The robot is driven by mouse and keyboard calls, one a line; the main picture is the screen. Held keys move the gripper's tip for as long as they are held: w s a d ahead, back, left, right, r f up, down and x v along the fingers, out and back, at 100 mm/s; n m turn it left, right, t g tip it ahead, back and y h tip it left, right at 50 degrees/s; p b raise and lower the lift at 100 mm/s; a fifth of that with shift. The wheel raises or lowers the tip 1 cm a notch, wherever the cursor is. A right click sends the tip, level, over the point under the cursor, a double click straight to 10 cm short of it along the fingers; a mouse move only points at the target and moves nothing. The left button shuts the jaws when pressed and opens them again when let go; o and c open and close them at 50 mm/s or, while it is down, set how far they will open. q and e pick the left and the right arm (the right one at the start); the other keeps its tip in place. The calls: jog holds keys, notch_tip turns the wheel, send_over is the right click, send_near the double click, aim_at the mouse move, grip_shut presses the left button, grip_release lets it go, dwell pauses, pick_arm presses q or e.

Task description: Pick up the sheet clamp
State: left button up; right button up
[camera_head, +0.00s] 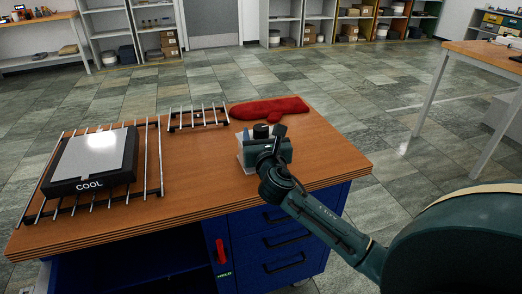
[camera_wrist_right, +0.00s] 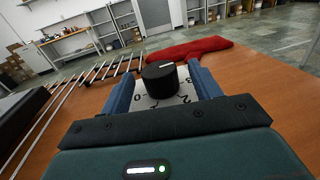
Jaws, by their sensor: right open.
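I cannot pick out a sheet clamp with certainty in either view. My right gripper (camera_head: 267,147) is over the right part of the wooden bench and points away from me. In the right wrist view its two blue fingers (camera_wrist_right: 161,92) are open, one on each side of a black round knob (camera_wrist_right: 160,78). The knob has a white mark and stands on a white plate with printed numbers (camera_wrist_right: 184,100). In the head view the knob (camera_head: 261,131) shows just beyond the gripper, which hides much of the plate. I cannot tell whether the fingers touch it. My left gripper is not in view.
A black block marked COOL (camera_head: 91,186) with a pale sheet (camera_head: 92,153) lies on a wire rack (camera_head: 153,163) at left. A smaller rack (camera_head: 198,118) and a red mitt (camera_head: 268,108) lie at the back. The bench middle (camera_head: 195,180) is clear.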

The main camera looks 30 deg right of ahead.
jog(key=shift+c, duration=0.4)
grip_shut()
